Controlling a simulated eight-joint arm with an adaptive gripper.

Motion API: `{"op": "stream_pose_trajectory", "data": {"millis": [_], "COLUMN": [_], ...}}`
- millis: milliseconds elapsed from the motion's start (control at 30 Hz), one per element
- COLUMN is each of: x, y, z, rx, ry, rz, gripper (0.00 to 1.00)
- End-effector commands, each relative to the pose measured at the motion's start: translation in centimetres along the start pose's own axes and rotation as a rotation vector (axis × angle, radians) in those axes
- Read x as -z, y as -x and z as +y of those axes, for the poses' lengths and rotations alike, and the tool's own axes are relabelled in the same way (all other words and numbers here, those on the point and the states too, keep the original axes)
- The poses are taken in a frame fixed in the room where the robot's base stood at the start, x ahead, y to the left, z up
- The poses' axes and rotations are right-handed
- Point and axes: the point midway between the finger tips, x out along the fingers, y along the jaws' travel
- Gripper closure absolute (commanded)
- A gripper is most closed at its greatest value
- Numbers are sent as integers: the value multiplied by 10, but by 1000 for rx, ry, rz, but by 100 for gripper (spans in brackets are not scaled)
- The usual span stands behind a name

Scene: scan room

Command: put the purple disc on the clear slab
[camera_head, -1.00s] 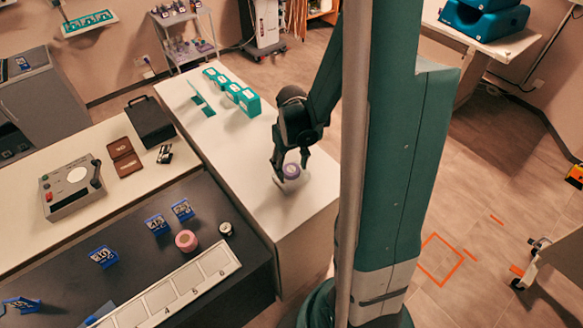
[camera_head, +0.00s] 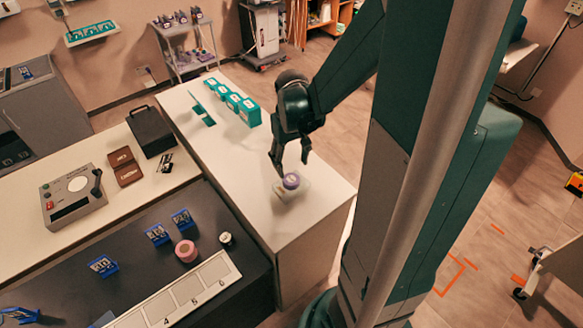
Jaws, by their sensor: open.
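The purple disc (camera_head: 291,181) sits on the clear slab (camera_head: 283,192), a pale see-through plate on the white counter. The disc lies toward the slab's upper right part, and the slab shows to the left of and below it. My gripper (camera_head: 290,168) is open and empty, with its fingers pointing down just above and behind the disc. A small gap shows between the fingertips and the disc's top.
Several teal boxes (camera_head: 235,104) stand at the back of the white counter (camera_head: 240,165). A dark counter at lower left holds a pink roll (camera_head: 186,250), blue number stands (camera_head: 181,218) and a numbered strip (camera_head: 180,292). The white counter's front is clear.

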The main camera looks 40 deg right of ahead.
Motion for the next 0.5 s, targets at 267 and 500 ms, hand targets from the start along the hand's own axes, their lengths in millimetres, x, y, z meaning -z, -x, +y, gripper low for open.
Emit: {"op": "stream_pose_trajectory", "data": {"millis": [267, 500], "x": [-1, 0], "y": [27, 37], "z": [0, 0], "rx": [0, 0], "ry": [0, 0], "rz": [0, 0], "gripper": [48, 48]}}
